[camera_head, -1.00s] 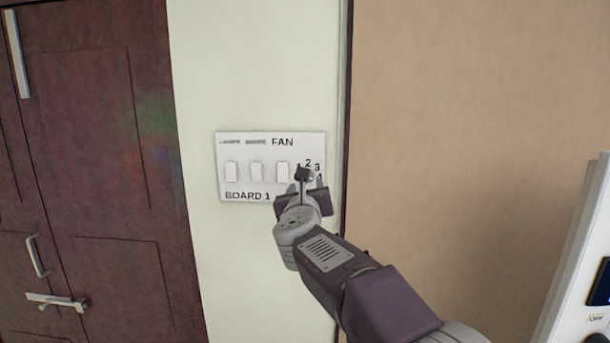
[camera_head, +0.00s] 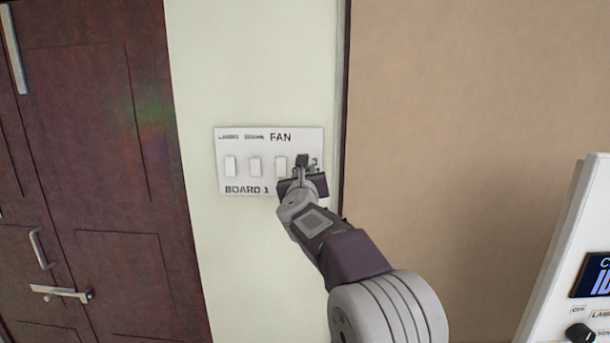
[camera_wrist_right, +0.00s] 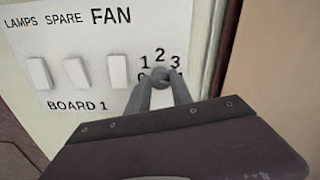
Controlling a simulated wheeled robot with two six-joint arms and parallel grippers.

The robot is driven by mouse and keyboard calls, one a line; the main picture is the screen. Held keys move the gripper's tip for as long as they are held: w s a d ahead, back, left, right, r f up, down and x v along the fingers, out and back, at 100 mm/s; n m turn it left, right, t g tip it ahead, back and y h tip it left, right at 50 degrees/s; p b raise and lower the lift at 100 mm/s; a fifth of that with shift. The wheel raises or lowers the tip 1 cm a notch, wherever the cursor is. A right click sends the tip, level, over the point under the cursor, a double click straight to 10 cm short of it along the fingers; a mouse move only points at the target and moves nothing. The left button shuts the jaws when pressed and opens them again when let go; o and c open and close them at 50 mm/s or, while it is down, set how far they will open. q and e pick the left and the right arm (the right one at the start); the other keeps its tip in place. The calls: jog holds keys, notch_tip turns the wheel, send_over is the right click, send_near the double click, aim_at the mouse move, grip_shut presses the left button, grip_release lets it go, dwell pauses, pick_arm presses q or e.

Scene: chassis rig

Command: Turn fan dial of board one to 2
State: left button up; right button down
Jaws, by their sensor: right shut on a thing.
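Board 1 (camera_head: 226,180) is a white plate on the pale wall, with several white rocker switches and a fan dial at its right end. In the right wrist view the board (camera_wrist_right: 80,88) shows the dial numbers 1, 2 and 3 above the dial. My right gripper (camera_head: 303,172) is at the board's right end and covers the dial in the head view. In the wrist view the fingers (camera_wrist_right: 160,90) are shut on the fan dial (camera_wrist_right: 160,75), of which a grey round part shows between the tips. The dial's pointer cannot be made out. My left gripper is out of view.
A dark wooden door (camera_head: 95,150) with metal handles stands to the left. A tan wall panel (camera_head: 460,110) is to the right. A white panel (camera_head: 560,270) with a blue display and a black knob (camera_head: 580,333) is at the lower right.

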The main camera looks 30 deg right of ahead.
jog(key=shift+r+n+p, duration=0.1)
jog(key=shift+n+p, duration=2.3)
jog(key=shift+n, duration=7.4)
jog(key=c, duration=1.1)
grip_release()
jog(key=shift+w+d+f, duration=0.15)
jog(key=shift+w+f, duration=0.05)
jog(key=shift+f, duration=0.05)
